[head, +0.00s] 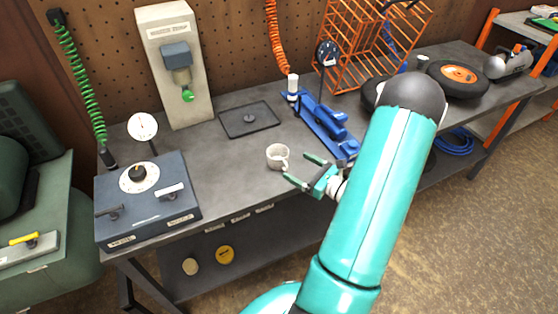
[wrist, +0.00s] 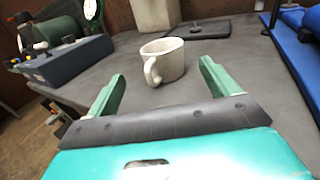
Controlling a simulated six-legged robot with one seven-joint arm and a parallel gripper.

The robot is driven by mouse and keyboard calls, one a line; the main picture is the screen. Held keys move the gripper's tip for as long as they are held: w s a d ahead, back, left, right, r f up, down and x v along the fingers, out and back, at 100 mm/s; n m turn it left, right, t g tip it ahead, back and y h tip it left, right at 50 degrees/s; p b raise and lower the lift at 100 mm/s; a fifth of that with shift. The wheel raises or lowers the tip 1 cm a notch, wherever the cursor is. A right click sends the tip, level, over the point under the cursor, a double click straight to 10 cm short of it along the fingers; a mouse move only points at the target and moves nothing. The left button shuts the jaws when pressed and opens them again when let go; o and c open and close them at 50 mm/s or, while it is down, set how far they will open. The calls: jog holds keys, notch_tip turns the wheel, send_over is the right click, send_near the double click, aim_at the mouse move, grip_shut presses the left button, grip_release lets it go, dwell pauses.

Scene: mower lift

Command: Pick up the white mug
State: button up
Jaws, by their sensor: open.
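The white mug (head: 276,156) stands upright on the grey workbench, near its front edge. Its handle points right toward my gripper in the head view. My gripper (head: 297,169) is open and empty, just right of the mug, with its green fingers spread. In the wrist view the mug (wrist: 163,60) is ahead of and slightly beyond the open fingertips (wrist: 163,70). Its handle faces the gripper there. The fingers appear apart from the mug.
A blue-grey control box (head: 146,201) sits on the bench at left. A dark tray (head: 249,120) lies behind the mug, and a blue jack (head: 320,124) stands to the right. An orange wire rack (head: 375,45) is farther back. The bench around the mug is clear.

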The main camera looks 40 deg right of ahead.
aim_at(286, 158)
jog(key=w, duration=0.5)
jog(key=w+a, duration=0.1)
jog(key=w, duration=0.2)
jog(key=shift+w+r, duration=0.15)
jog(key=shift+w, duration=0.05)
jog(key=c, duration=1.1)
